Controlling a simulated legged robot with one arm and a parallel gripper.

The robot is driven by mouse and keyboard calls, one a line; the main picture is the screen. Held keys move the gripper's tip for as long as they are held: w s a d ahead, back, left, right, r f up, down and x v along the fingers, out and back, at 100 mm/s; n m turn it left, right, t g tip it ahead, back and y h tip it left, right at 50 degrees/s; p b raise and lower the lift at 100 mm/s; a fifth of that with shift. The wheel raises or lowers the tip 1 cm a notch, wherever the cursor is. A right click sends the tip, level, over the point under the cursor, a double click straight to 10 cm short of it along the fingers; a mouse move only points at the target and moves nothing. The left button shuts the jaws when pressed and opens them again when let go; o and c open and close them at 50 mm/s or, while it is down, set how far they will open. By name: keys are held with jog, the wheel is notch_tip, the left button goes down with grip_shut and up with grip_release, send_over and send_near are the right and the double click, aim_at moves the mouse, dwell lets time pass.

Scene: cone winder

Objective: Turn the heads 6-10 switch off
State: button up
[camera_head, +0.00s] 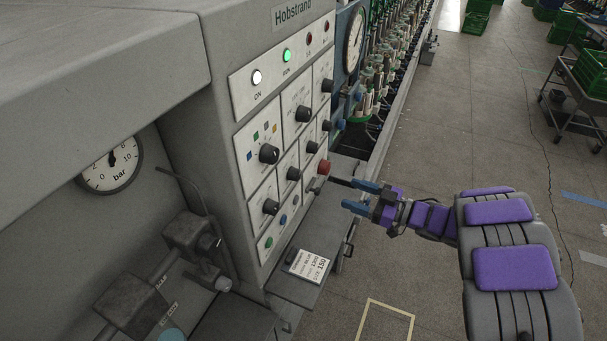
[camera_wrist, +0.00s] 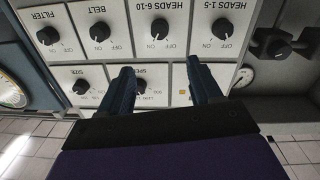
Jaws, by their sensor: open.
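The heads 6-10 switch (camera_wrist: 160,27) is a black knob on a white plate, upside down at the top middle of the wrist view, with ON and OFF marks. In the head view it appears to be the second knob (camera_head: 293,174) of the lower row. My gripper (camera_head: 350,194) is open and empty, in front of and to the right of the panel. In the wrist view, its two dark blue fingers (camera_wrist: 158,70) point towards the panel, below the switch in the picture, apart from it.
The heads 1-5 knob (camera_wrist: 222,29) and belt knob (camera_wrist: 100,32) flank the switch. A red button (camera_head: 323,167) sticks out at the panel's right edge. A ledge with a card (camera_head: 306,264) lies below.

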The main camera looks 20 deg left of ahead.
aim_at(299, 176)
jog(key=a, duration=0.5)
jog(key=w+a, duration=0.1)
jog(key=a, duration=0.4)
jog(key=w+a, duration=0.1)
jog(key=a, duration=0.4)
jog(key=shift+a+p, duration=0.3)
jog(key=shift+a, duration=0.1)
jog(key=c, duration=1)
